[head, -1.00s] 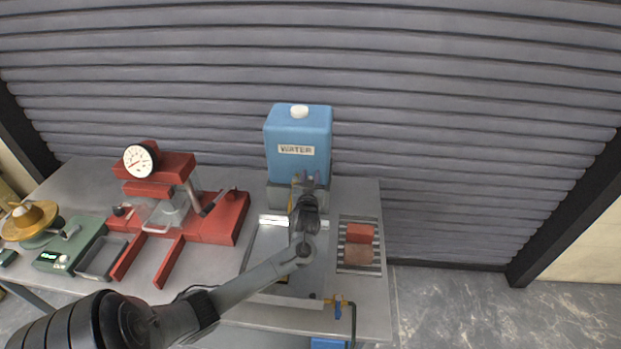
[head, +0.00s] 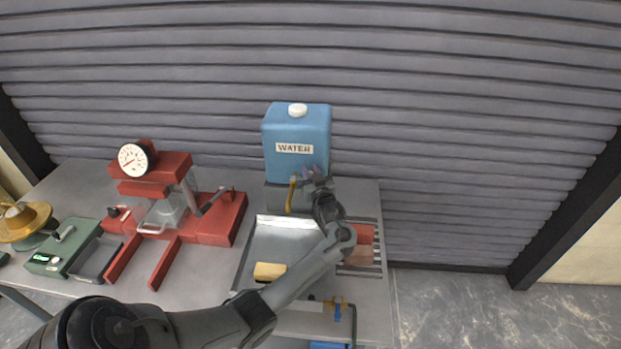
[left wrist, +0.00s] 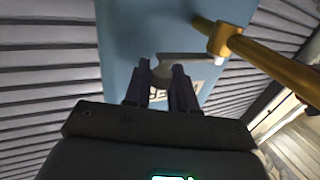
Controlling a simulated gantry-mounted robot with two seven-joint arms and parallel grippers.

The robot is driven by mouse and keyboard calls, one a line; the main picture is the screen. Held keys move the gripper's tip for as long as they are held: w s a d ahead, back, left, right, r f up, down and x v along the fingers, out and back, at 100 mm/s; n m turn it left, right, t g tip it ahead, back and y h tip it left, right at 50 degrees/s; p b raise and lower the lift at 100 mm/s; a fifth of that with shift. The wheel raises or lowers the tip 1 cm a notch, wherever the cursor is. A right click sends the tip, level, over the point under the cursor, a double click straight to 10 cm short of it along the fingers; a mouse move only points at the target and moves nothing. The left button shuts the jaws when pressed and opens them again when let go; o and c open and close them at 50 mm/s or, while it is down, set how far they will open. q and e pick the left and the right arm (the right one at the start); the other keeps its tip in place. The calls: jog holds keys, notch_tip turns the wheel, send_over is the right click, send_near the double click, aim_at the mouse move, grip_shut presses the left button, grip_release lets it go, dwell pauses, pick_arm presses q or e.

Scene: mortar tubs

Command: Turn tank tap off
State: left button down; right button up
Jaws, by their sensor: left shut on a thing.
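The blue water tank (head: 297,128) stands upright at the back of the table, with a white cap and a WATER label. Its brass tap (head: 292,193) sticks out low on the front; in the left wrist view the brass tap body (left wrist: 226,40) is at upper right. A flat grey tap lever (left wrist: 188,59) reaches left from the tap body. My left gripper (head: 306,176) is at the tank front, just right of the tap. In the left wrist view my left gripper's fingers (left wrist: 163,80) are closed on the lever's free end. My right gripper is not in view.
Below the tap lies a metal tray (head: 283,237) with a yellow sponge (head: 269,271). A rack with reddish blocks (head: 365,234) is partly behind my left arm. A red press (head: 215,220) with a gauge and a green scale (head: 62,247) stand left.

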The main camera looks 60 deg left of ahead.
pick_arm(q)
jog(key=shift+f, duration=0.1)
jog(key=c, duration=1.1)
grip_release()
jog(key=shift+o, duration=0.2)
jog(key=v, duration=1)
jog(key=shift+d, duration=0.35)
jog(key=shift+d, duration=0.1)
